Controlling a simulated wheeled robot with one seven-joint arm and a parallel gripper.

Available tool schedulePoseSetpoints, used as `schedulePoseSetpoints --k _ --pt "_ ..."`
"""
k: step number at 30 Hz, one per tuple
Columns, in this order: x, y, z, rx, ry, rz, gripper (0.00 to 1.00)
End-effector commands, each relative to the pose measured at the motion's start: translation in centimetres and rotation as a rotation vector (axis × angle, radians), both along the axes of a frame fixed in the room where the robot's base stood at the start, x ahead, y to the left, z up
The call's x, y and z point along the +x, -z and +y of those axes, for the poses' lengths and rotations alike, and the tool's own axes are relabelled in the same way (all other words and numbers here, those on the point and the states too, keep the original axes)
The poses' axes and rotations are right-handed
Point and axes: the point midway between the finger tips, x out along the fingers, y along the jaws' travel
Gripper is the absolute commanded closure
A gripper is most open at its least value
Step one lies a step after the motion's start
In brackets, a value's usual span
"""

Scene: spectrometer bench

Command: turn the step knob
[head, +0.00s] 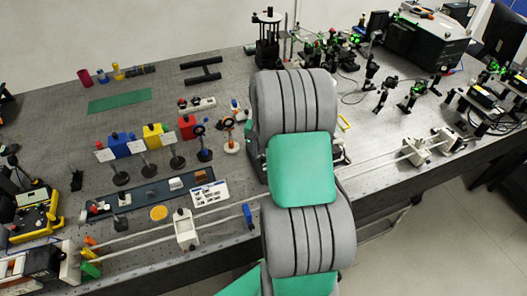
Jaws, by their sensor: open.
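I cannot make out a step knob for certain in the head view. The bench top (60,130) carries several small devices with knob-like tops. These include a blue box (118,149), a yellow box (154,135) and a red box (188,127), with small label cards on stands in front of them. My grey and green arm rises from the bottom edge over the bench and covers its middle. My gripper does not show; it is hidden behind the arm or out of the picture. What lies behind the arm is hidden too.
A long rail with a white carriage (186,229) runs along the bench's front edge. A white printed card (209,194) and a yellow disc (158,212) lie nearby. Several optics mounts and a black instrument (425,40) stand at the upper right. A green mat (120,100) lies at left.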

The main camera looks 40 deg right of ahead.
Motion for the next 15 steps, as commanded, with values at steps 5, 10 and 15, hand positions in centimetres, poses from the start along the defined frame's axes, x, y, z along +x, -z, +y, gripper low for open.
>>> schedulePoseSetpoints --k 5,10,15 --pt "0.0 0.36 0.01 0.0 -0.001 0.0 0.6" --pt "-0.01 0.33 0.02 -0.001 -0.001 -0.001 0.66" --pt "0.0 0.31 0.03 -0.001 -0.001 -0.001 0.8"
